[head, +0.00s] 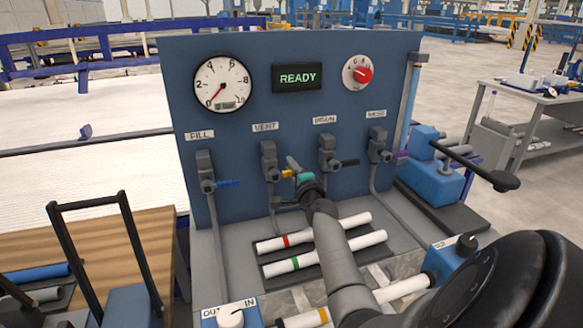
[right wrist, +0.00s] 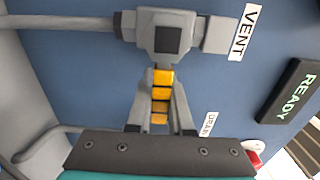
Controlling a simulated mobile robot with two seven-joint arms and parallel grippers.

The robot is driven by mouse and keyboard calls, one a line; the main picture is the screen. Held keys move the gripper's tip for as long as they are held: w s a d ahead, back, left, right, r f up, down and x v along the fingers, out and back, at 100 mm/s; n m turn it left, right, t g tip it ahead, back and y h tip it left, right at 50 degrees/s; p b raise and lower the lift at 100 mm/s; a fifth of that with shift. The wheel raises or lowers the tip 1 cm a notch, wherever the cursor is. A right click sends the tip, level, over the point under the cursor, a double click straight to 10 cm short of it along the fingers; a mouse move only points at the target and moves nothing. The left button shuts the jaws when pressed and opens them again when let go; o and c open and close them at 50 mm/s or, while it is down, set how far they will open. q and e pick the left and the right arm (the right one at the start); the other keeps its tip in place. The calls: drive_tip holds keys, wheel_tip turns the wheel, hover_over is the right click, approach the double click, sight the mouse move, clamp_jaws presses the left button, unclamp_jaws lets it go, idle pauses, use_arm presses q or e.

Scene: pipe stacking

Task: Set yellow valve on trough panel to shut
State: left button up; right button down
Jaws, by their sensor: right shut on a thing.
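The yellow valve handle (head: 287,173) sticks out to the right from the grey valve body (head: 268,160) under the VENT label on the blue panel (head: 240,130). It lies roughly level. In the right wrist view the yellow handle (right wrist: 161,98) runs between the two grey fingers of my right gripper (right wrist: 160,115), which is shut on it. In the head view my right gripper (head: 296,172) is at the handle, with my arm reaching up from the lower right and hiding part of the panel's lower middle. My left gripper is not in view.
Blue (head: 228,183), black (head: 350,162) and purple (head: 400,154) valve handles sit in the same row. A gauge (head: 223,84), a READY display (head: 297,77) and a red knob (head: 363,74) are above. White pipes with red (head: 284,241) and green (head: 295,264) bands lie below.

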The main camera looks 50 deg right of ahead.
drive_tip(key=shift+f, duration=0.1)
drive_tip(key=c, duration=0.8)
unclamp_jaws()
drive_tip(key=shift+p+v, duration=1.5)
drive_tip(key=shift+v, duration=6.1)
